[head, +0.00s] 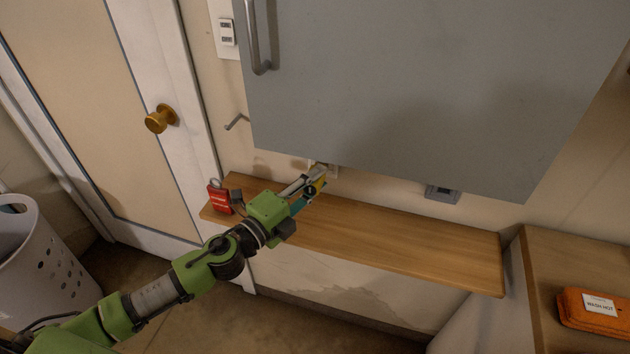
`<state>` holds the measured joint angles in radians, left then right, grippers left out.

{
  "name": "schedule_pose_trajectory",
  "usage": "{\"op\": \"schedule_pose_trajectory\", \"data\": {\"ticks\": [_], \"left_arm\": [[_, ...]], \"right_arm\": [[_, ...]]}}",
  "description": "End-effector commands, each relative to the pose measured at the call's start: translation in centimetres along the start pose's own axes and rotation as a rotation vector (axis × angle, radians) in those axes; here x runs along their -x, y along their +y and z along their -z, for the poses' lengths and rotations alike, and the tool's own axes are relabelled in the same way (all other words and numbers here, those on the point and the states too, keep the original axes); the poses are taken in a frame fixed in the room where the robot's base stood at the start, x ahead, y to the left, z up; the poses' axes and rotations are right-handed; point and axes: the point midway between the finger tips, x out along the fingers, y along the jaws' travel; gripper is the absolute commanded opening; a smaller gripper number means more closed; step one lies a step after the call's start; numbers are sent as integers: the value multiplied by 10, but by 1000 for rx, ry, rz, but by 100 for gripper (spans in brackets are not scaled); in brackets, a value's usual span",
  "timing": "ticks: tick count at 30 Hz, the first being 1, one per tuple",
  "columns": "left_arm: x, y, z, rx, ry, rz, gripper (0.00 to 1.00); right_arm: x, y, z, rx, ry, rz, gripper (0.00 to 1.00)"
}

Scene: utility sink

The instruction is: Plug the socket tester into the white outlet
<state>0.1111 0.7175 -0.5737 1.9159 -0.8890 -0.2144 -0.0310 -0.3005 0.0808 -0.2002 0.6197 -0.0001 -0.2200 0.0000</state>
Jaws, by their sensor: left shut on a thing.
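My left gripper (312,184) is over the wooden shelf, reaching toward the wall under the grey cabinet. The white outlet (333,171) is on the wall just beyond the fingertips, below the cabinet's lower edge. The gripper and tester hide much of it. The tester is at or very close to the outlet's face; I cannot tell whether they touch or whether the prongs are in. My right gripper is not in view.
The grey cabinet (430,90) overhangs the wall closely above. A grey outlet (442,194) is further right. A red padlock-like object (219,198) stands on the shelf's left end. The shelf's right part (430,247) is bare. An orange cloth stack (594,312) lies at right.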

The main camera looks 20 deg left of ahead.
Motion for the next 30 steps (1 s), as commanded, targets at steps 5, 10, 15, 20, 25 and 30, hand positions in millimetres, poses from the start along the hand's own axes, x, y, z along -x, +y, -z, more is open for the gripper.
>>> {"op": "schedule_pose_trajectory", "data": {"ticks": [5, 10, 15, 20, 25, 30], "left_arm": [[-4, 0, -1, 0, 0, 1, 3], [-8, 0, -3, -1, 0, 1, 3], [-12, 0, -5, 0, 0, 0, 3], [-16, 0, -7, 0, -1, 0, 3], [-20, 0, -8, 1, 0, 1, 3], [-24, 0, -10, 1, 0, 1, 3]], "right_arm": [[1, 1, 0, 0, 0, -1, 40], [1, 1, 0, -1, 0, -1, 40], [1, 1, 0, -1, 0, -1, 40], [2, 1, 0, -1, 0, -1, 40], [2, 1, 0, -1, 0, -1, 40], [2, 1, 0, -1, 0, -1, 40]]}}
